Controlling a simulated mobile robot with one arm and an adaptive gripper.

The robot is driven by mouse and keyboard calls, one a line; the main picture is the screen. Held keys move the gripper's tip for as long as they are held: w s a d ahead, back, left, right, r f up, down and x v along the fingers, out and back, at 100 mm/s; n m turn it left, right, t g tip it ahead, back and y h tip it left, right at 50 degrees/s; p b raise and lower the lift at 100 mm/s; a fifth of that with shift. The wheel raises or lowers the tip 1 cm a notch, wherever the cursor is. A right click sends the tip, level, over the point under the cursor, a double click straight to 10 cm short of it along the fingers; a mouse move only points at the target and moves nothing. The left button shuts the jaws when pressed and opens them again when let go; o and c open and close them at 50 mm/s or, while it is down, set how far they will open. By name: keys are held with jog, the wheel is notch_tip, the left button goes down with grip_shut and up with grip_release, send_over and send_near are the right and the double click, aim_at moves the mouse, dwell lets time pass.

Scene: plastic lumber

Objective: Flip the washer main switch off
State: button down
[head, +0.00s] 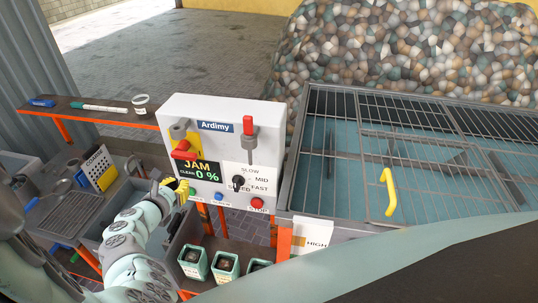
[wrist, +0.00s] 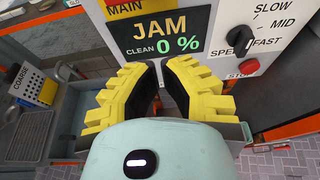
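The white washer control panel (head: 212,110) stands in the middle of the head view. Its main switch (head: 182,148) is a red lever on a yellow plate at the upper left. The display (head: 197,171) reads JAM, CLEAN 0 %. My gripper (head: 180,189) is below the main switch, near the panel's lower left. In the wrist view my gripper (wrist: 158,68) is open and empty, its yellow-backed fingers apart below the display.
Another red-handled lever (head: 249,126), a black speed knob (head: 238,183) and a red stop button (head: 257,203) are on the panel. A wire-covered tank (head: 400,165) stands right. A shelf (head: 110,116) and grater (head: 100,168) are left. Green-labelled containers (head: 225,264) stand below.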

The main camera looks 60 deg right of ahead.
aim_at(187, 151)
jog(key=b+x, duration=0.2)
jog(key=x, duration=0.4)
jog(key=r+p, duration=0.4)
jog(key=shift+s+a+r, duration=0.1)
jog(key=shift+s+a, duration=0.05)
jog(key=shift+s, duration=0.05)
jog(key=shift+r+n+g+p, duration=0.1)
jog(key=shift+n+g+p, duration=0.2)
jog(key=shift+p, duration=0.1)
dwell(0.4)
